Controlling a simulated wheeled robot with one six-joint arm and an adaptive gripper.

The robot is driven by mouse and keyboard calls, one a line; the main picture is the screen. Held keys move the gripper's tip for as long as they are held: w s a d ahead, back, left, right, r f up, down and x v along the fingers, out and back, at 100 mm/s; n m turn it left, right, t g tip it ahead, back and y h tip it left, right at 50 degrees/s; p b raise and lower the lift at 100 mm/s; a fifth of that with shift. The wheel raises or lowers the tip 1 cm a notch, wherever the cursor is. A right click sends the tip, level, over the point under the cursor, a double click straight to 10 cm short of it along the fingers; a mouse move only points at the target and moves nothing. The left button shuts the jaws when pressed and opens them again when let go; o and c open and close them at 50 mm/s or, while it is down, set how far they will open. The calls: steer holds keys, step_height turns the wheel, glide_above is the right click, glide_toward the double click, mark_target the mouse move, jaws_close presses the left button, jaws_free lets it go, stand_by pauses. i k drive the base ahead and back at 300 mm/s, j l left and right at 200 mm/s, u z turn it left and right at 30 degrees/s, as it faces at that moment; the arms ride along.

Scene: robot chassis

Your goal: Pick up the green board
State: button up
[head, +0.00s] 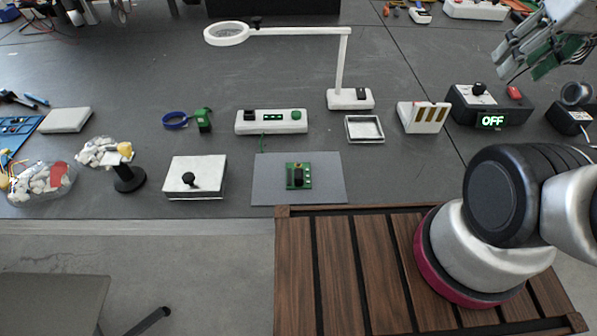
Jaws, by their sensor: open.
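The green board (298,176) is a small green circuit board with dark parts on it. It lies flat on a grey mat (265,190) at the front of the dark workbench, in the middle of the head view. My gripper (522,70) is at the upper right edge of the view, partly cut off, high and far to the right of the board. It is open, and nothing can be seen held in it.
A white box with a black knob (210,172) stands left of the mat. Behind are a white power strip (271,122), a magnifier lamp (341,75), a small white tray (364,139) and a white slotted block (421,120). A black box reading OFF (478,108) stands right.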

mark_target(297, 174)
steer(key=k+z, duration=0.15)
steer(key=z, duration=0.25)
steer(key=k+z, duration=0.15)
steer(key=z, duration=0.2)
steer(key=k+l+z, duration=0.1)
steer(key=z, duration=0.3)
steer(key=k+l+z, duration=0.15)
steer(key=z, duration=0.2)
steer(key=u, duration=2)
steer(key=i+j, duration=0.1)
steer(key=j, duration=0.35)
steer(key=i+j, duration=0.15)
steer(key=j, duration=0.3)
